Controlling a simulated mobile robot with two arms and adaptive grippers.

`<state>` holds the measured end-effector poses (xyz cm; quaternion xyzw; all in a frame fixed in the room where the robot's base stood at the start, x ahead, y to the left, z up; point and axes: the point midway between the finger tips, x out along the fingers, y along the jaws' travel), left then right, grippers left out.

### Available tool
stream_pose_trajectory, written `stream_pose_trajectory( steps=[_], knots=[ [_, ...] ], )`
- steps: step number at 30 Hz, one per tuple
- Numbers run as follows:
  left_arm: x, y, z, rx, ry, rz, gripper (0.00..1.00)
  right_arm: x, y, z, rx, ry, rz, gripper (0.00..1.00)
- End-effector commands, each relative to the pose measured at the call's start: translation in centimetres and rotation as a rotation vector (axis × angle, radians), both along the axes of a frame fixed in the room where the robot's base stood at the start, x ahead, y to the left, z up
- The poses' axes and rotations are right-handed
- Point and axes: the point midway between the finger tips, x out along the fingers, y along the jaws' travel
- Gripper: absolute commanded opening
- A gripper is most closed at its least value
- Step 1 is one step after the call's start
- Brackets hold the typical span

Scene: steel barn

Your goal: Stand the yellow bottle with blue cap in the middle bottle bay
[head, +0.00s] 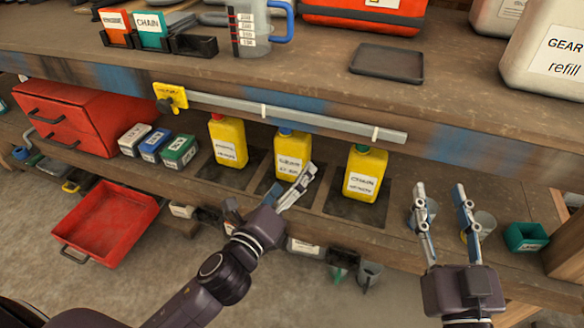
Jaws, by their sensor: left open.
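The yellow bottle with blue cap (289,150) stands upright in the middle bottle bay (265,183), between two other yellow bottles. My right gripper (441,188) is open and empty to the right of the bays, pointing toward the shelf.
A red-capped yellow bottle (229,143) stands in the left bay and a green-capped one (365,175) in the right bay. A grey rail (300,118) runs above them. Small labelled boxes (157,144) stand left; cups (484,223) and a green bin (525,237) stand right.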

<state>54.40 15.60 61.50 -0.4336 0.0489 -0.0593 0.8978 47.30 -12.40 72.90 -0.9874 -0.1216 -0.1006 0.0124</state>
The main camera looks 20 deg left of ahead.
Motion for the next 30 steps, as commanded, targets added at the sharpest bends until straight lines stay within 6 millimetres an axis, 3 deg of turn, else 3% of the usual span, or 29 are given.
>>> stream_pose_trajectory(
  steps=[3, 9, 12, 15, 20, 30],
  knots=[
    [-1.9, -2.2, 2.0, -0.561, 0.077, -0.045, 0.86, 0.0, 0.0, 0.0, 0.0, 0.0, 0.0, 0.4],
    [-4.8, -3.9, 6.7, -1.462, 0.2, -0.128, 0.86, 0.0, 0.0, 0.0, 0.0, -0.001, 0.0, 0.4],
    [-5.9, -3.8, 8.9, -1.809, 0.248, -0.172, 0.86, 0.0, 0.0, 0.0, 0.0, -0.001, 0.0, 0.4],
    [-6.6, -3.5, 10.4, -2.049, 0.283, -0.21, 0.86, 0.0, 0.0, 0.0, 0.0, -0.001, 0.0, 0.4],
    [-7.1, -3.2, 11.4, -2.216, 0.308, -0.24, 0.86, 0.0, 0.0, 0.0, 0.0, -0.002, 0.0, 0.4],
    [-7.1, -3.2, 11.5, -2.224, 0.311, -0.242, 0.86, 0.0, 0.0, 0.1, 0.0, -0.002, 0.0, 0.4]
  ],
)
